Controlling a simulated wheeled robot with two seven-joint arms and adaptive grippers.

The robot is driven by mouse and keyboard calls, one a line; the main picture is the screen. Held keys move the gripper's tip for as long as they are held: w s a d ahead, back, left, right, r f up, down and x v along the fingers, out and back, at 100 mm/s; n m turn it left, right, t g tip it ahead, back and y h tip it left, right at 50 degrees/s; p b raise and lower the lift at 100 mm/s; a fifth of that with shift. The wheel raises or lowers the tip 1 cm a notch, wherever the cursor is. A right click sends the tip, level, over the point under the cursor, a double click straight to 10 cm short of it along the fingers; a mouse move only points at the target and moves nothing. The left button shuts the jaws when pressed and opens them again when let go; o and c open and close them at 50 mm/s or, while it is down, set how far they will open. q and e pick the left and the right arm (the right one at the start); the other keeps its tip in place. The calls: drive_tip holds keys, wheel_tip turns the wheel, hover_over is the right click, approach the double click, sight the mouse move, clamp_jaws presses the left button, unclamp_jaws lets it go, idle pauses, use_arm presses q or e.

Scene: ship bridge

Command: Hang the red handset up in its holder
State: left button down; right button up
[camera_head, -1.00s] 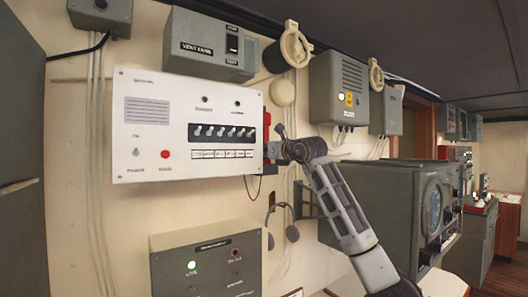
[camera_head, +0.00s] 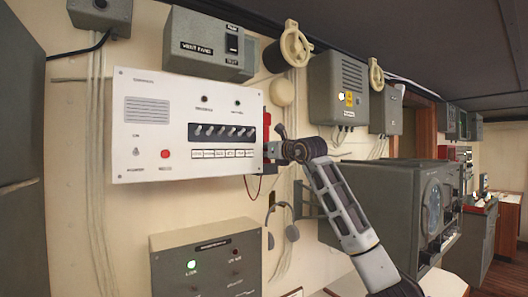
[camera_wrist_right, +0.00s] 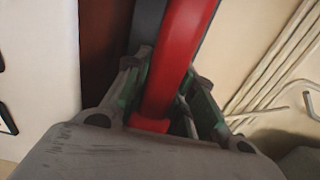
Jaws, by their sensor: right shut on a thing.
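The red handset (camera_head: 267,131) is upright at the right side of the white panel (camera_head: 150,165), mostly hidden behind the panel's edge and my gripper. In the right wrist view the red handset (camera_wrist_right: 178,60) runs up between the fingers, with a dark strip beside it. My right gripper (camera_head: 272,150) is shut on it; its fingers also show in the wrist view (camera_wrist_right: 165,100). The holder cannot be clearly made out; a dark part (camera_wrist_right: 148,25) lies beside the handset. My left gripper is not in view.
A grey vent fans box (camera_head: 210,45) is above the panel, and a grey box (camera_head: 205,260) is below it. A headset (camera_head: 283,220) hangs below the gripper. A grey radar console (camera_head: 385,205) stands to the right of my arm.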

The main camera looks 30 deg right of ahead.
drive_tip(key=o, duration=1)
drive_tip(key=s, duration=0.5)
drive_tip(key=s+d, duration=0.1)
drive_tip(key=s, duration=0.2)
idle(1.4)
